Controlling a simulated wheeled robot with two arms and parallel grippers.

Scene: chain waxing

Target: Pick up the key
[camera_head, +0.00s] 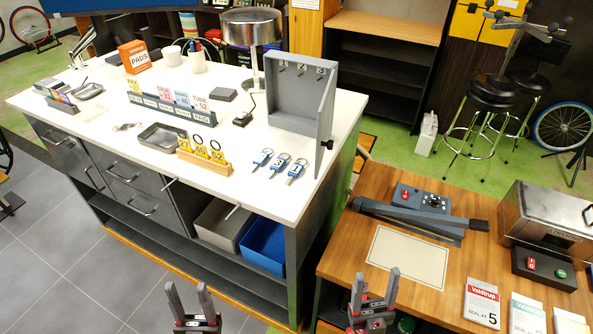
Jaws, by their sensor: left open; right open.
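Three keys with blue tags lie in a row on the white counter top: a left key (262,157), a middle key (279,163) and a right key (296,171). Their tag markings are too small to read surely. A grey key cabinet (283,112) stands open just behind them, with small numbered hooks inside and its door swung out at the right. My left gripper (189,290) is open and empty at the bottom, in front of the counter and well apart from the keys. My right gripper (375,277) is open and empty, near the wooden bench's left edge.
The white counter (225,195) also holds a numbered tag stand (203,162), a grey tray (163,136) and a lamp (252,30). The wooden bench (385,185) at right carries a sealer (420,205) and a metal machine (545,220). The counter's front edge is clear before the keys.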

